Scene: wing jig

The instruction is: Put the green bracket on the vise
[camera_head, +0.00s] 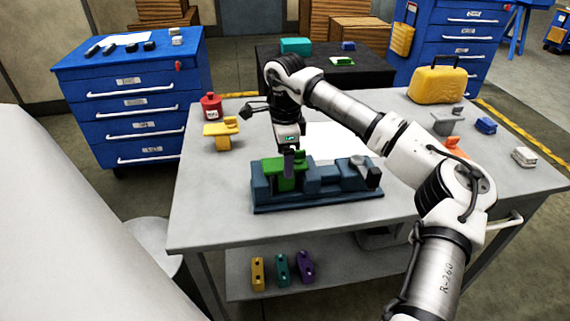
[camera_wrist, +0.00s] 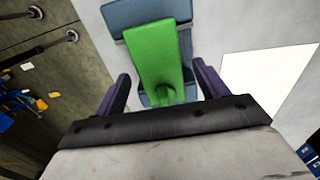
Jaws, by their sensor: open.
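The green bracket (camera_head: 283,176) sits on the left part of the blue-grey vise (camera_head: 318,192), which stands on the grey work table. In the wrist view the green bracket (camera_wrist: 158,55) lies over the vise (camera_wrist: 127,14), between my two dark fingers and pointing away from me. My gripper (camera_head: 289,160) is directly above the bracket, pointing down, with its fingers close to it. In the wrist view my gripper (camera_wrist: 162,88) is open, with a finger on each side of the bracket and gaps showing. The underside of the bracket is hidden.
A yellow bracket (camera_head: 221,133) and a red canister (camera_head: 211,106) stand left of the vise. A white sheet (camera_head: 335,142) lies behind it. A yellow case (camera_head: 436,84), grey bracket (camera_head: 447,122) and blue block (camera_head: 485,125) are at right. The table's front left is clear.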

